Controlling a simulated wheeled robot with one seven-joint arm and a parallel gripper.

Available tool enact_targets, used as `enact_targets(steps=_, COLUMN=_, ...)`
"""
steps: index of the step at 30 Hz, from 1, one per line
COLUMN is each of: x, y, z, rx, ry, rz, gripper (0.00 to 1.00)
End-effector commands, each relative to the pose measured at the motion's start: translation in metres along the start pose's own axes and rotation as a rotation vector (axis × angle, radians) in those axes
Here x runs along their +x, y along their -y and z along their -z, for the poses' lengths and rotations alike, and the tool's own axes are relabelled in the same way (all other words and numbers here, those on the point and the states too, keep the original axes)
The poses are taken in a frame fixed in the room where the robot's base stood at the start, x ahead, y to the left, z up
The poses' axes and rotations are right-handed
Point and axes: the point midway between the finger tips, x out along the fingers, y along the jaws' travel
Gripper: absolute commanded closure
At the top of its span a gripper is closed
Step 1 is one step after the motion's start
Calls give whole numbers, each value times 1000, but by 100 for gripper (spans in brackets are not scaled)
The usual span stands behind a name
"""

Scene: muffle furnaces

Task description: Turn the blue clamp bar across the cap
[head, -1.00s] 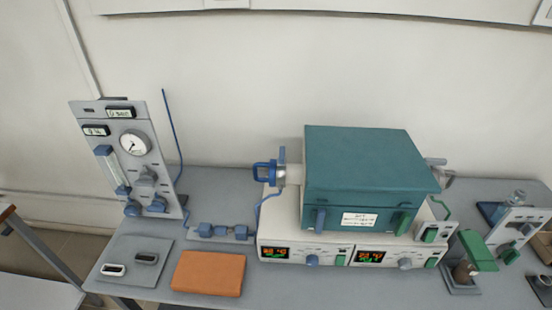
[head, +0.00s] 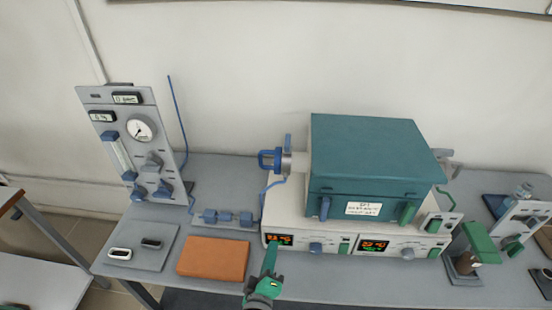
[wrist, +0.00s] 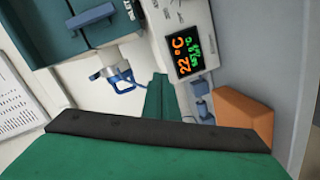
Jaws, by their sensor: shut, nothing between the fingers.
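The teal furnace (head: 365,150) has a grey tube end with a pale cap (head: 298,163) on its left side. A blue clamp bar (head: 288,143) stands upright at the cap, with a blue looped handle (head: 266,160) to its left. Blue parts at the tube end also show in the wrist view (wrist: 124,80), left of my fingers; bar and handle are hard to tell apart there. My green gripper (head: 270,248) is shut and empty, in front of the bench's controller panel, below and apart from the cap. My fingers show in the wrist view (wrist: 160,95).
The white controller base (head: 335,246) has lit displays. An orange block (head: 213,260) lies left of my gripper. A blue hose and fittings (head: 228,216) lie behind it. A gauge panel (head: 135,145) stands at the left. Wall space left of the cap is clear.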

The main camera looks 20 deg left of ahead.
Motion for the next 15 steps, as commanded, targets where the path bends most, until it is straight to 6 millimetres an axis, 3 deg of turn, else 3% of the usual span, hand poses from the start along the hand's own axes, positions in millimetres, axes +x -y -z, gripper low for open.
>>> enact_targets(steps=6, x=46, y=-46, z=59, rx=-187, ry=15, rz=-68, gripper=100)
enact_targets(steps=15, x=78, y=-117, z=136, rx=-387, ry=81, rz=-157, gripper=100)
